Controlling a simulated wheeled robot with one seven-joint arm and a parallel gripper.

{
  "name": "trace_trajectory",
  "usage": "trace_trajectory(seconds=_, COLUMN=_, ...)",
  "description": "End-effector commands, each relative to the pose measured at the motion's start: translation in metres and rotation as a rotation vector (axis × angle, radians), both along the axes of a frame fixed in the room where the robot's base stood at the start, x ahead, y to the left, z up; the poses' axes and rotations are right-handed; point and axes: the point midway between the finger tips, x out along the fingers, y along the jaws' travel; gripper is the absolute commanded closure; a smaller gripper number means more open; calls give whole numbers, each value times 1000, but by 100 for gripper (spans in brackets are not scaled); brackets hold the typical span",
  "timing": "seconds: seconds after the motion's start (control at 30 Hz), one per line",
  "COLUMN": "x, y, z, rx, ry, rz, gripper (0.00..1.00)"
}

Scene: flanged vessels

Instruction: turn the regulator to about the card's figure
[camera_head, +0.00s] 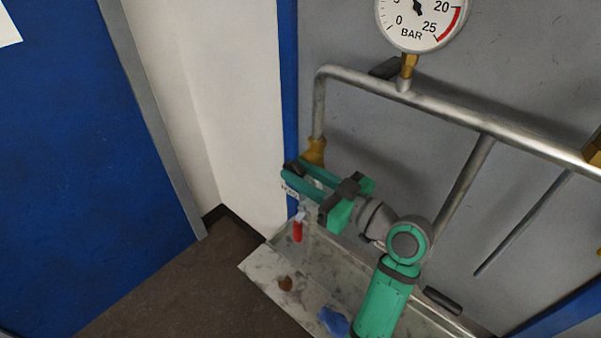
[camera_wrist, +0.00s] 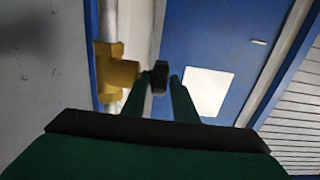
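The regulator is a brass body (camera_wrist: 118,73) on a vertical pipe, with a black knob (camera_wrist: 159,78) on its side. In the head view its brass part (camera_head: 314,152) shows at the pipe's lower left end; the knob is hidden there by my gripper (camera_head: 296,178). In the wrist view my green fingers (camera_wrist: 160,85) stand on either side of the knob, with what look like slim gaps. The gauge (camera_head: 417,22) reads in BAR, with a red band near 20 to 25; its top is cut off and the reading is unclear. No card with a readable figure shows.
A metal pipe (camera_head: 450,107) crosses the grey panel. Below my arm is a shallow tray (camera_head: 325,290) with a red object (camera_head: 297,230) and a blue lump (camera_head: 334,321). A white sheet (camera_head: 8,28) is on the blue door (camera_head: 85,150). The floor at left is clear.

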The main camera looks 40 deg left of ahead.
Motion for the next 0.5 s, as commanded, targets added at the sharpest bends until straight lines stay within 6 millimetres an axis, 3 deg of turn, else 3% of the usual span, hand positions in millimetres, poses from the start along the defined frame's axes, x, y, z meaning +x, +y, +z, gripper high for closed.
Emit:
trace_trajectory(seconds=0.03, x=0, y=-1, z=0, rx=0, ry=0, rz=0, gripper=77)
trace_trajectory(seconds=0.13, x=0, y=0, z=0, rx=0, ry=0, rz=0, gripper=100)
trace_trajectory(seconds=0.5, x=-1, y=0, z=-4, rx=110, ry=-4, rz=2, gripper=100)
